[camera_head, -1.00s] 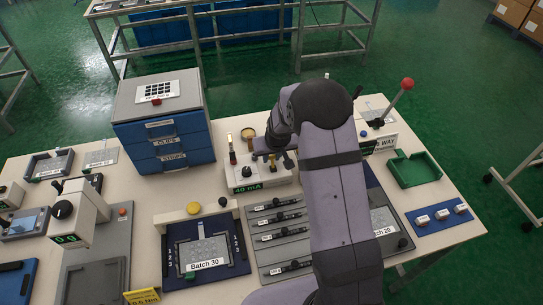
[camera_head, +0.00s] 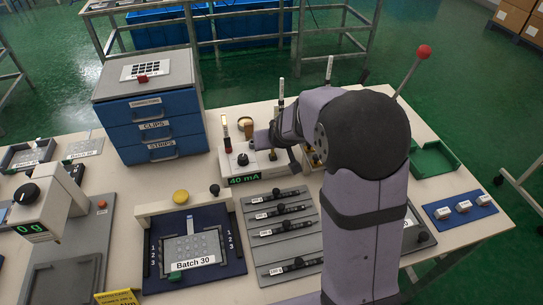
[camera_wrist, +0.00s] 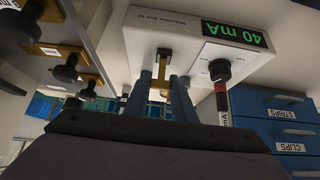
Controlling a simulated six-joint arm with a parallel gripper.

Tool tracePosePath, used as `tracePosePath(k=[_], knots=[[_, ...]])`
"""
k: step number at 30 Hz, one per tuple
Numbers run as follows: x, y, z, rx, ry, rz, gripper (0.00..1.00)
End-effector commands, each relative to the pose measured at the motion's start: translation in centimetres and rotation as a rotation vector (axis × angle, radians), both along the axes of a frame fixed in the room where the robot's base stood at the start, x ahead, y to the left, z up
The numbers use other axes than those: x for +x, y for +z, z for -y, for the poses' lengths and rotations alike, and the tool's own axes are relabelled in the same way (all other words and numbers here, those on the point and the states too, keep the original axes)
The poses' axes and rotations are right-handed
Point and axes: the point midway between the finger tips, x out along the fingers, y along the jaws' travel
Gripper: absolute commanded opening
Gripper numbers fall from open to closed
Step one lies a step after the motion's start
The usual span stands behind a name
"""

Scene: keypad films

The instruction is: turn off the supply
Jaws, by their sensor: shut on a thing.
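The supply (camera_head: 232,168) is a white box with a green display (camera_head: 244,180) reading 40 mA. It has a black knob (camera_head: 243,159) on top. In the wrist view the supply's white face (camera_wrist: 190,35) fills the upper middle, with the black knob (camera_wrist: 219,70) right of my gripper. My gripper (camera_wrist: 161,84) is shut on a small brass-coloured lever (camera_wrist: 161,68) on the supply, one finger on each side. In the head view my arm comes from the right, and the gripper over the supply is partly hidden.
A blue drawer cabinet (camera_head: 152,124) stands left of the supply. A Batch 30 fixture (camera_head: 235,262) and a grey panel with several sliders (camera_head: 274,272) lie in front. A green tray (camera_head: 431,171), a blue mat (camera_head: 442,226) and a red-knobbed lever (camera_head: 424,52) are to the right.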

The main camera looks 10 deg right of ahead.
Motion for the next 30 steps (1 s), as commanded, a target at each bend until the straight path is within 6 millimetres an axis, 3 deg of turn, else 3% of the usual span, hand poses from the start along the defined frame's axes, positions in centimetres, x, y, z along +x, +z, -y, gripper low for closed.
tracePosePath(k=[2, 30], knots=[[-0.2, -1.0, 0.0, 0.000, 0.000, 0.035, 0.01], [-1.7, -0.8, 0.0, 0.000, 0.000, 0.395, 0.01]])
